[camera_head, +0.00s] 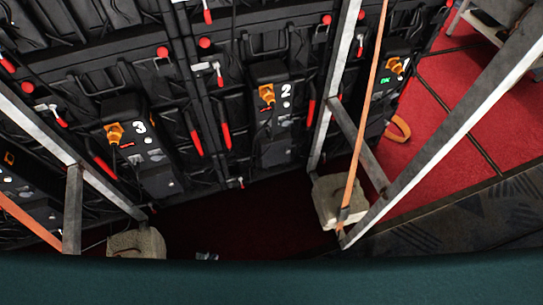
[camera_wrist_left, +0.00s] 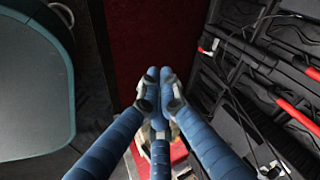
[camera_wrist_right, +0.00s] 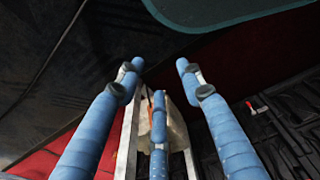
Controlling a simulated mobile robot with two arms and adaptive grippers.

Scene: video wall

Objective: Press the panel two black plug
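Panel two (camera_head: 271,137) is a black module marked "2" on the back of the video wall in the head view. An orange plug (camera_head: 267,94) sits in its upper part. A dark cable or plug shows just below the orange one, too small to make out clearly. In the left wrist view my left gripper (camera_wrist_left: 158,74) has its blue fingertips together, with nothing seen between them. A small pale bit at the lower edge of the head view may be its tip (camera_head: 207,256). In the right wrist view my right gripper (camera_wrist_right: 159,66) has its blue fingers spread and empty.
Panel three (camera_head: 150,160) and panel one (camera_head: 385,85) flank panel two. Metal struts (camera_head: 448,137) stand in front of the wall on stone-like weights (camera_head: 333,203). Orange straps (camera_head: 368,100) run along them. Dark red floor (camera_head: 240,220) is clear between the weights.

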